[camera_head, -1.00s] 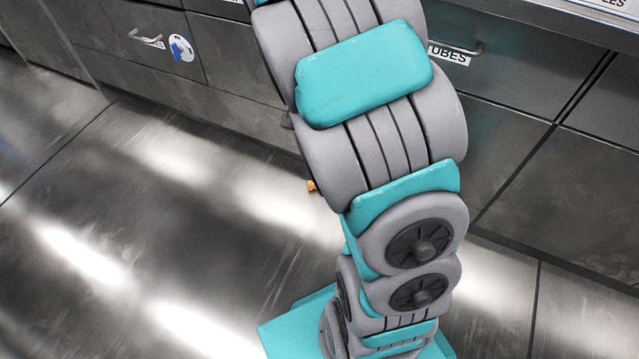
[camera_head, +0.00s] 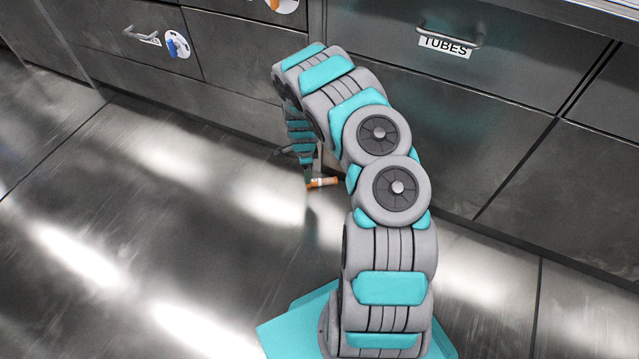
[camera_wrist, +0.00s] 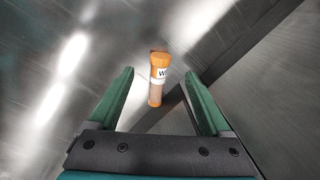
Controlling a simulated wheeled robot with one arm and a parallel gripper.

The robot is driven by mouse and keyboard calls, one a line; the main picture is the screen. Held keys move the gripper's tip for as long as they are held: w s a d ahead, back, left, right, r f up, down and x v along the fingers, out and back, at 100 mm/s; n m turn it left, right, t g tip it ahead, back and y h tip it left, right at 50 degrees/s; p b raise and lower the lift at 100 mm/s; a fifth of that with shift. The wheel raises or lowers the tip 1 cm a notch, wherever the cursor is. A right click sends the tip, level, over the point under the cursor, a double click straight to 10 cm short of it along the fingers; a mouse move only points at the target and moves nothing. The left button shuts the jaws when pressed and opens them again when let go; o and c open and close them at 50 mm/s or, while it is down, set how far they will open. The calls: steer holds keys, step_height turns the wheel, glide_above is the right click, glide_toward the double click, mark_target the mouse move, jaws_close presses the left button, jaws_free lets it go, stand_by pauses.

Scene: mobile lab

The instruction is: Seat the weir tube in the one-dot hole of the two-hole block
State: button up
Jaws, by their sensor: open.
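The weir tube (camera_head: 322,183) lies on its side on the metal floor near the foot of the cabinets. In the wrist view it shows as a tube (camera_wrist: 156,92) with an orange cap and a white label on which a "W" can be read. My gripper (camera_wrist: 158,73) is open and empty, its two green fingers on either side of the tube in the picture and apart from it. In the head view my gripper (camera_head: 306,174) points down close to the tube. The two-hole block is not in view.
Metal drawer fronts run along the back, with a "TUBES" drawer (camera_head: 500,50) right of centre and a drawer with a blue picture sticker (camera_head: 177,44) at left. A counter edge (camera_head: 610,12) crosses the top right. The floor (camera_head: 150,220) at left is clear.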

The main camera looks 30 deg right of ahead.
mark_target(322, 182)
step_height(322, 182, down, 3)
steer(key=shift+w+f, duration=0.15)
steer(key=shift+f, duration=0.05)
steer(key=f+b, duration=0.1)
steer(key=f, duration=0.1)
steer(key=d+f+b, duration=0.1)
steer(key=f, duration=0.1)
steer(key=shift+f, duration=0.35)
steer(key=shift+w+f, duration=0.2)
steer(key=shift+f, duration=0.15)
steer(key=shift+c, duration=0.2)
jaws_close()
